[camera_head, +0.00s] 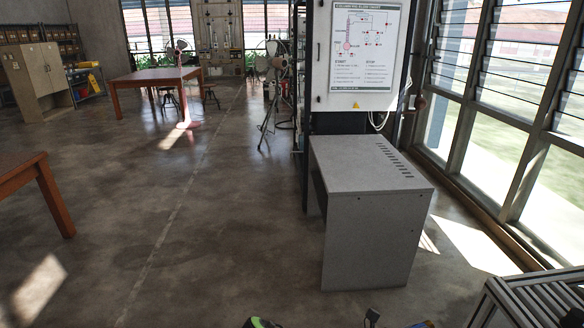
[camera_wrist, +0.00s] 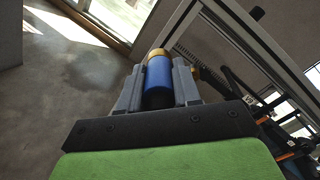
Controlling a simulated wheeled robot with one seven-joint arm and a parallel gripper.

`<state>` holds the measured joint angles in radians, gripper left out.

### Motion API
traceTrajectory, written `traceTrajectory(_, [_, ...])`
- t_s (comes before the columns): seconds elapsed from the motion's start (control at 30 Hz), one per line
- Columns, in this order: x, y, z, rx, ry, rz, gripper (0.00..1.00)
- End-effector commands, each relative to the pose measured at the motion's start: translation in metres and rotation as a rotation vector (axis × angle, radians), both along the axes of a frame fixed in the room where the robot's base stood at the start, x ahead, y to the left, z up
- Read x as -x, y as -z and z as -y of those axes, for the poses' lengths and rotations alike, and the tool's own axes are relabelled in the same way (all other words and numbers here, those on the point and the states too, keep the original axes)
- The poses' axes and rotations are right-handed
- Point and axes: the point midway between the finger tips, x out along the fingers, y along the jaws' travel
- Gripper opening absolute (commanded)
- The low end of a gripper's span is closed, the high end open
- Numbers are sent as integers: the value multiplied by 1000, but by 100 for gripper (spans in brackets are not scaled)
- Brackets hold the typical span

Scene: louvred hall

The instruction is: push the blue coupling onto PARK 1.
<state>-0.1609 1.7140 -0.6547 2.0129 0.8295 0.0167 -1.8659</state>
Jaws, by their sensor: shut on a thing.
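The blue coupling (camera_wrist: 159,78) is a blue cylinder with a brass-coloured end, seen in the wrist view. My gripper (camera_wrist: 158,72) is shut on it, with one grey finger on each side. The brass end points away from the palm, and the near end is in dark shadow between the fingers. In the head view my gripper is not clearly seen; only small green, dark and blue-yellow bits show at the bottom edge. No marking that reads PARK 1 can be made out in either view.
A grey bench (camera_head: 368,180) with slots along its right side stands ahead, under a white panel with a chart (camera_head: 362,45). A slatted metal rack (camera_head: 540,302) is at the lower right, near the louvred windows. Red-brown tables (camera_head: 150,77) stand left. The floor between is open.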

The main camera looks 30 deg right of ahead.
Motion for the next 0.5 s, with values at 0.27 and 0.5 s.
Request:
traceTrajectory(0.27, [-116,-66,-138,0,-342,6,0])
traceTrajectory(0.5, [-158,-117,-281,-7,-642,1,0])
